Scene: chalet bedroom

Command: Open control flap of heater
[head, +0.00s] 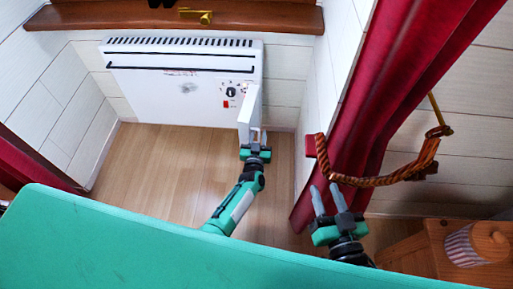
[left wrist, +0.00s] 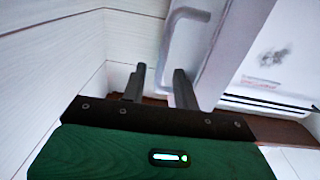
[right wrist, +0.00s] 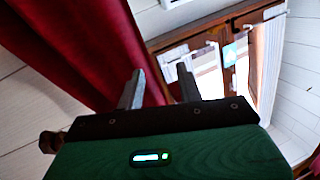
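The white heater (head: 180,85) is mounted on the wall below the window sill. Its control flap (head: 246,118) stands swung outward at its right end, and a knob (head: 231,92) and red switch (head: 226,104) show beside it. My left gripper (head: 254,136) is at the flap's lower, outer end. In the left wrist view the flap (left wrist: 225,45) has a bent grey handle (left wrist: 173,40). The left fingers (left wrist: 158,85) are apart, with the handle's lower end seen between them; contact cannot be told. My right gripper (head: 328,198) is open and empty by the red curtain.
A red curtain (head: 375,95) with an orange rope tieback (head: 390,178) hangs near my right gripper. A wooden cabinet (head: 425,245) with a striped jar (head: 470,245) is at lower right. The wooden sill (head: 180,20) is above the heater. Floor (head: 170,165) below the heater is clear.

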